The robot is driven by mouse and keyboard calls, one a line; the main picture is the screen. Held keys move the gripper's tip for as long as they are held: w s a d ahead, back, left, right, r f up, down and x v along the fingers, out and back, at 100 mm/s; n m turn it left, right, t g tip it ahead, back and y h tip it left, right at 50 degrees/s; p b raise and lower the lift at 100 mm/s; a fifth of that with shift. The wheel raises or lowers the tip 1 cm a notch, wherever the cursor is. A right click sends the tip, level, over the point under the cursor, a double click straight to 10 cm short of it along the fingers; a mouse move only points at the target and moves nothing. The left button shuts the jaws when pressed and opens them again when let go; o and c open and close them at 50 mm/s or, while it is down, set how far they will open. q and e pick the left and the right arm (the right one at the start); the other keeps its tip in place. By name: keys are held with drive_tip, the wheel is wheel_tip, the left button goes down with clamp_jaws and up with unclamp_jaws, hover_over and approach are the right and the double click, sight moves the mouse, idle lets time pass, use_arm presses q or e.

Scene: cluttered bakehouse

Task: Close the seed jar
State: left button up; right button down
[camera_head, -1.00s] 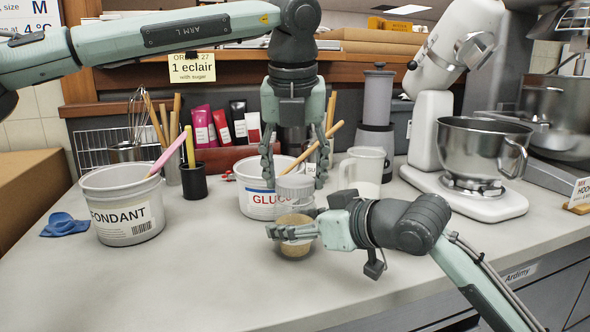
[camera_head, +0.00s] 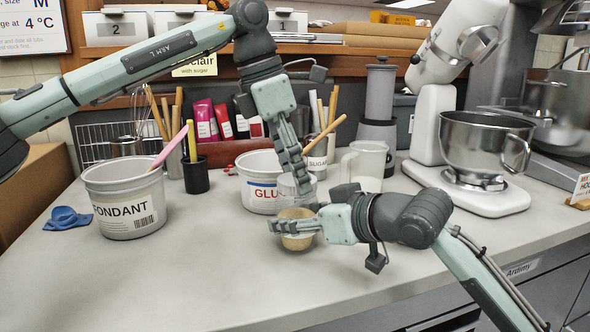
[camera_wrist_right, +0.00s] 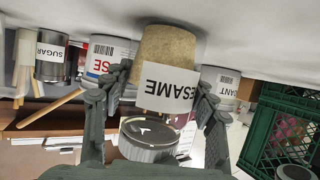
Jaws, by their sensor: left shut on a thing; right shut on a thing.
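The seed jar (camera_head: 297,243), tan with seeds, stands at the middle front of the counter. Its SESAME label shows in the right wrist view, where the jar (camera_wrist_right: 165,58) appears upside down. My right gripper (camera_head: 290,226) is shut around the jar's side. A pale grey round lid (camera_head: 288,186) is above the jar mouth, partly hidden by my left gripper (camera_head: 300,183), which is shut on it from above at a slant. The lid (camera_wrist_right: 150,140) also shows in the wrist view, close to the jar's mouth end. I cannot tell whether they touch.
A glucose tub (camera_head: 258,168) stands close behind the jar. A fondant tub (camera_head: 122,222) is at the left, and a white jug (camera_head: 368,166) and mixer (camera_head: 470,198) are at the right. The counter's front left is clear.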

use_arm(q)
drive_tip(key=m+g, duration=0.1)
drive_tip(key=m, duration=0.2)
drive_tip(key=m+g, duration=0.1)
drive_tip(key=m, duration=0.3)
drive_tip(key=shift+w+d, duration=0.1)
drive_tip(key=shift+w, duration=0.1)
drive_tip(key=m+g, duration=0.1)
drive_tip(key=m, duration=0.3)
drive_tip(key=shift+d+y, duration=0.1)
drive_tip(key=shift+y, duration=0.2)
drive_tip(key=m+g+y, duration=0.1)
drive_tip(key=m, duration=0.3)
drive_tip(key=shift+w, duration=0.1)
drive_tip(key=m+y, duration=0.1)
drive_tip(key=m, duration=0.5)
drive_tip(key=shift+d+f+m+y, duration=0.1)
drive_tip(key=shift+d+m+y, duration=0.1)
drive_tip(key=shift+m+y, duration=0.2)
drive_tip(key=o, duration=0.9)
use_arm(e)
drive_tip(key=shift+c, duration=2.1)
unclamp_jaws()
drive_tip(key=v, duration=1.2)
